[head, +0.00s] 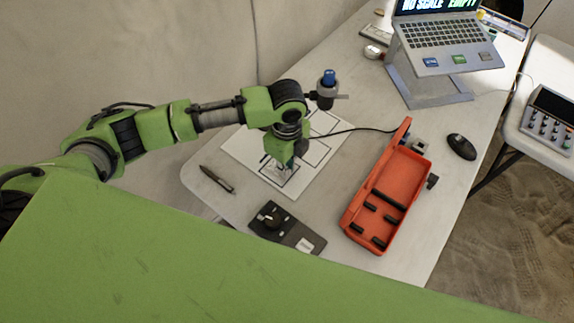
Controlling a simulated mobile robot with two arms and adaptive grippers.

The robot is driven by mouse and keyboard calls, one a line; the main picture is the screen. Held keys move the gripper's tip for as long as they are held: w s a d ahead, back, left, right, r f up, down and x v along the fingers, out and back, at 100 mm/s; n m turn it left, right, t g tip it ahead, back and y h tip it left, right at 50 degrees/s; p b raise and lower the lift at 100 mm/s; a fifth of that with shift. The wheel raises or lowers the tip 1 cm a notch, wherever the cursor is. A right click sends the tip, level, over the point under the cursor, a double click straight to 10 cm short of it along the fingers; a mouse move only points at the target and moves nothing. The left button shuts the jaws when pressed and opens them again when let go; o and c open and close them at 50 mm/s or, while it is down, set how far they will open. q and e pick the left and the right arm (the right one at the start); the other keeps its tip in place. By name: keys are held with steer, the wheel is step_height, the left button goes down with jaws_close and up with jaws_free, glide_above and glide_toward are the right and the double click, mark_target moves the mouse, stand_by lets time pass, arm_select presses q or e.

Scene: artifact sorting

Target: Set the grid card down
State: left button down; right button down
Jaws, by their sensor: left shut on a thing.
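My left gripper (279,163) points down over the white sheet (318,165) with black outlined boxes, near the sheet's middle. It is shut on the grid card, which is mostly hidden by the fingers; only a pale, thin piece with dark lines shows around the fingertips. I cannot tell whether the card touches the sheet. My right gripper is out of view.
An open orange case (362,207) stands right of the sheet. A dark plate (268,236) and a dark pen-like tool (216,179) lie near the front edge. A blue-topped cylinder (327,88), a mouse (461,147) and a laptop (440,35) on a stand are farther back.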

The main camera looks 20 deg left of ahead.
arm_select(q)
steer(key=c, duration=2.1)
jaws_free()
steer(key=shift+f, duration=0.1)
step_height(320, 180, up, 12)
steer(key=shift+b, duration=0.35)
